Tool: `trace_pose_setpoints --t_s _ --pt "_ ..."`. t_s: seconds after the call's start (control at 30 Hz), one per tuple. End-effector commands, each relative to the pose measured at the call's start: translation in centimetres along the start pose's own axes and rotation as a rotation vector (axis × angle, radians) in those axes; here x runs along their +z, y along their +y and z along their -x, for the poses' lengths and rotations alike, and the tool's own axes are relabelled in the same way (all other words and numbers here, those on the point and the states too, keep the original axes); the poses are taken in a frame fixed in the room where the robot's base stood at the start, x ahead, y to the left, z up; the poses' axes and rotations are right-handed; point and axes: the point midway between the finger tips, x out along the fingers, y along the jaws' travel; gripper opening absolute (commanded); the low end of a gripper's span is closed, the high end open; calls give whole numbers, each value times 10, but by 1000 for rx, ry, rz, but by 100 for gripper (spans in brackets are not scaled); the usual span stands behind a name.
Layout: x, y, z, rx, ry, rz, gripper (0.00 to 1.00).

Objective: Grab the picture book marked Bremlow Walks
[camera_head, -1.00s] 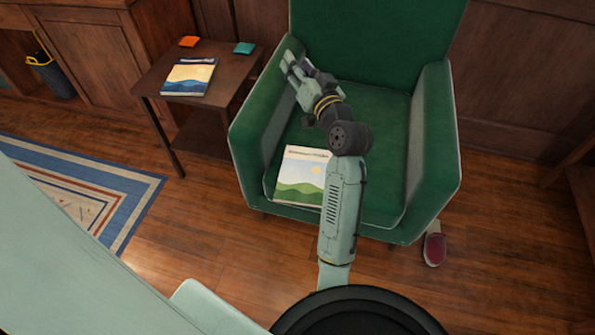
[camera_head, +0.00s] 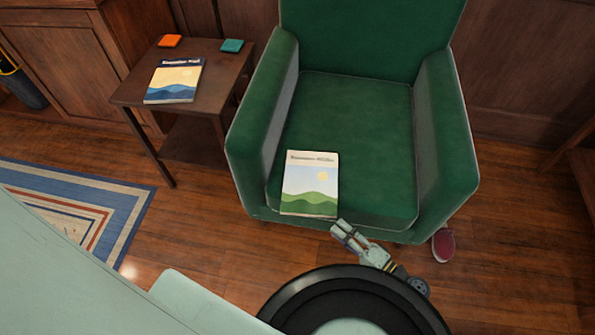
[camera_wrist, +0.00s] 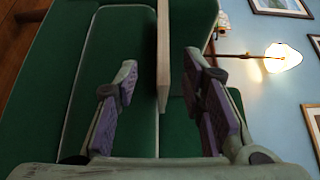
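A picture book (camera_head: 310,185) with green hills and a yellow sun on its cover lies flat on the green armchair seat, at its front edge. Another book (camera_head: 173,80), with blue waves and a dark title band, lies on the side table. Both titles are too blurred to read surely. My gripper (camera_head: 338,227) is just in front of the seat, by the near right corner of the green-hills book. In the wrist view, my gripper (camera_wrist: 160,62) is open, with a book's pale edge (camera_wrist: 163,60) between the spread fingers. Neither finger visibly touches it.
The green armchair (camera_head: 365,125) has raised arms on both sides. The side table (camera_head: 135,92) at left also holds an orange item (camera_head: 170,41) and a teal item (camera_head: 232,46). A red shoe (camera_head: 443,245) lies on the floor by the chair's right front.

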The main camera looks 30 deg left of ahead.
Motion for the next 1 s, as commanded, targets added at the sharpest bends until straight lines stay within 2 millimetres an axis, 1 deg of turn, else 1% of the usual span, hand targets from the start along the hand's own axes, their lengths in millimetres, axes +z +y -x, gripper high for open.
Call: trace_pose_setpoints --t_s 0.17,0.27,0.4,0.5,0.67,0.9,1.0 --pt "0 0 -2 -1 0 -2 37" --pt "1 0 -16 -1 -2 -2 37" --pt "1 0 -39 0 -2 -2 37" --pt "0 0 -50 0 -1 -2 37" --pt "0 -1 -62 0 -1 -1 37" --pt "-1 -4 -97 -1 -2 -1 37" --pt "-1 -4 -105 -1 -1 -1 37"
